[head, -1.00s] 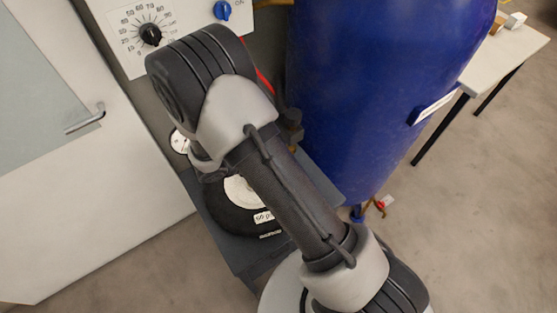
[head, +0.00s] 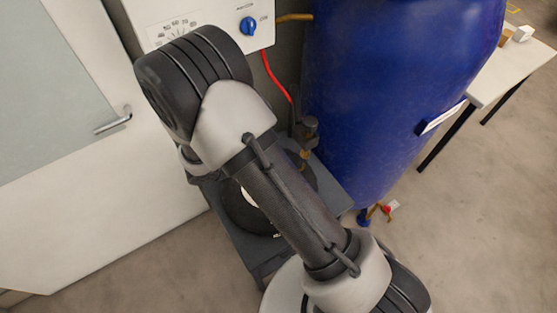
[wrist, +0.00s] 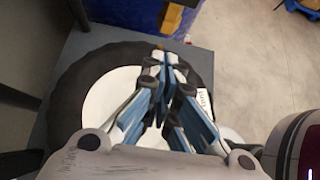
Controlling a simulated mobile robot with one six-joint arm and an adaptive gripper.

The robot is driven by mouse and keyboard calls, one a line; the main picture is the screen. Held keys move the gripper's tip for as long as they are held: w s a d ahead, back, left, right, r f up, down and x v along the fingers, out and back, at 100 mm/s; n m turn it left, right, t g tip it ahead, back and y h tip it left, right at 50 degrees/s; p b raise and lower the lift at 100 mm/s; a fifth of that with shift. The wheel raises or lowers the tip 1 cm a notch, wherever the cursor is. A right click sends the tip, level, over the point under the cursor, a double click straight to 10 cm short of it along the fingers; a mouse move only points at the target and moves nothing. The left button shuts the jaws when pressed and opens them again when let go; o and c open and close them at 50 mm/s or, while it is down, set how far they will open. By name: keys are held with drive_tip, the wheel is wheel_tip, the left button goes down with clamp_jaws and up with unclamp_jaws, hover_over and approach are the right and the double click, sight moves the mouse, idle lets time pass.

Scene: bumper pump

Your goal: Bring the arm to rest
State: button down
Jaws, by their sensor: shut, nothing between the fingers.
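My gripper (wrist: 166,62) shows in the wrist view with its fingers together and nothing between them. It is over a black round part with a white disc (wrist: 103,93), which stands on a grey base (wrist: 95,40). I cannot tell the exact gap between the fingers and the disc. In the head view my arm is bent and crosses the middle of the picture. It hides my gripper and covers much of the black round part (head: 238,213).
A big blue tank (head: 390,90) stands right of my arm. A white control box with a blue knob (head: 248,26) is behind it, with a red cable (head: 274,77) below. A door (head: 60,230) is at left, a white table (head: 500,75) at right. Front right floor is clear.

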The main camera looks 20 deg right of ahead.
drive_tip(key=s+d+r+m+g+y, duration=0.1)
drive_tip(key=s+d+r+m, duration=0.1)
drive_tip(key=s+r+m, duration=0.3)
drive_tip(key=s+d+r+m+y, duration=0.1)
drive_tip(key=r+m+y, duration=0.15)
drive_tip(key=r, duration=0.55)
drive_tip(key=s+d+r+m+g+y, duration=0.1)
drive_tip(key=s+d+r+m, duration=0.1)
drive_tip(key=r+m, duration=0.3)
drive_tip(key=s+a+r+m+t+y, duration=0.2)
drive_tip(key=s+r+m+y, duration=0.3)
drive_tip(key=s+r+m, duration=0.4)
drive_tip(key=shift+s+a+r+t+b, duration=0.4)
drive_tip(key=shift+s+r+t, duration=0.3)
drive_tip(key=shift+s, duration=1.2)
drive_tip(key=shift+f, duration=0.1)
